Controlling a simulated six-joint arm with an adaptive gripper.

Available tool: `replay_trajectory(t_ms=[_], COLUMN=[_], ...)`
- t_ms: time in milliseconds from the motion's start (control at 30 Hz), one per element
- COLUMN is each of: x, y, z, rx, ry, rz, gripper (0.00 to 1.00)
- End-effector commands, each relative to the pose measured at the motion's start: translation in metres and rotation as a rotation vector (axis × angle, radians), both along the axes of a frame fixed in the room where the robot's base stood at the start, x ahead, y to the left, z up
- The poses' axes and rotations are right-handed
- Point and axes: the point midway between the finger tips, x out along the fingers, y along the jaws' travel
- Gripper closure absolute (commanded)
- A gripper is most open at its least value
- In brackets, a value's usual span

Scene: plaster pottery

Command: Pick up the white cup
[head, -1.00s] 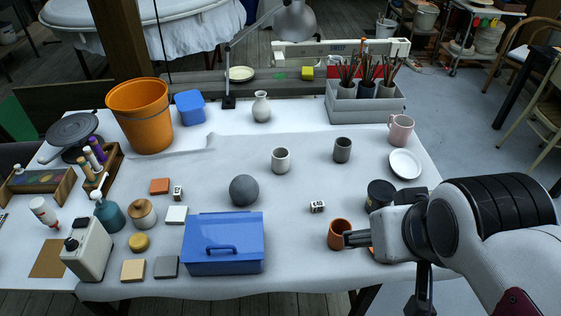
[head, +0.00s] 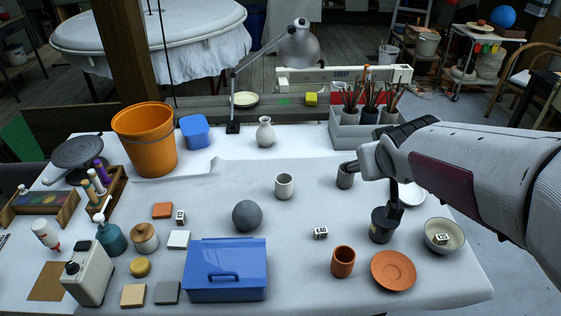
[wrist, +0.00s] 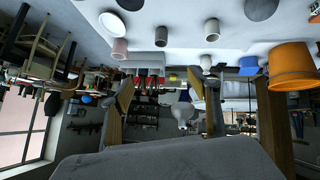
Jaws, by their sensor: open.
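The white cup (head: 284,186) stands upright on the white-covered table, near the middle in the head view. It also shows in the upside-down wrist view (wrist: 212,31), right of the dark grey cup. My gripper (head: 350,168) is right of the white cup in the head view and apart from it. Its tip overlaps the dark grey cup (head: 344,180) in the picture; I cannot tell whether they touch. In the wrist view my gripper's two fingers (wrist: 161,88) are spread, with nothing held between them.
The grey ball (head: 247,215) is in front-left of the white cup. A vase (head: 265,132) stands behind it. A blue box (head: 226,272), a terracotta cup (head: 343,261) and a die (head: 320,233) lie nearer the front. The pink mug (wrist: 119,48) shows in the wrist view.

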Motion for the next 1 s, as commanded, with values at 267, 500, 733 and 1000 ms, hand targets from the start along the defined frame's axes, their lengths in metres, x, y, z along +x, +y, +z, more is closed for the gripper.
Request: replay_trajectory(t_ms=[267,500,733,1000], x=[0.062,0.109,0.148,0.186], y=[0.001,0.008,0.019,0.036], z=[-0.018,-0.039,-0.065,-0.104], rx=[-0.021,-0.024,-0.011,0.025], ry=[-0.059,-0.110,-0.151,-0.193], rz=[0.068,0.140,0.215,0.313], gripper=[0.39,0.39,0.39,0.39])
